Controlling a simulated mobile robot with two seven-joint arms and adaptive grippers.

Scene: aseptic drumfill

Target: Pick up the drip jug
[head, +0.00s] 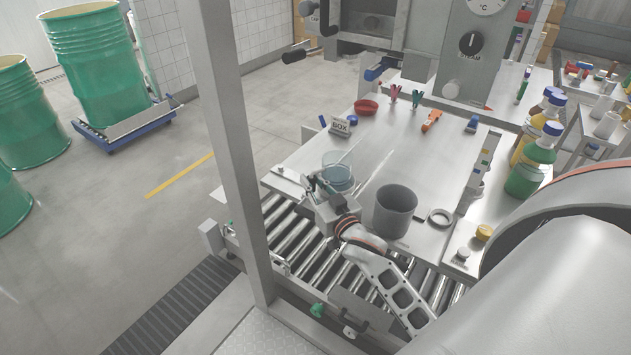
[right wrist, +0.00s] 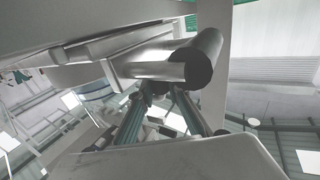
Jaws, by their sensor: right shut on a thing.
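The drip jug (head: 337,172) is a clear, bluish, round vessel at the front left of the steel bench in the head view. My right gripper (head: 315,183) is at the jug's near left side, its fingers shut on it. The exact grip is small and partly hidden. In the right wrist view the two fingers of my right gripper (right wrist: 157,98) reach toward a metal tube (right wrist: 165,65); the jug is not clear there. My left gripper is not in view.
A grey pot (head: 395,212) and a metal ring (head: 440,217) stand right of my gripper. A roller conveyor (head: 290,225) runs along the front; a post (head: 228,130) rises at left.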

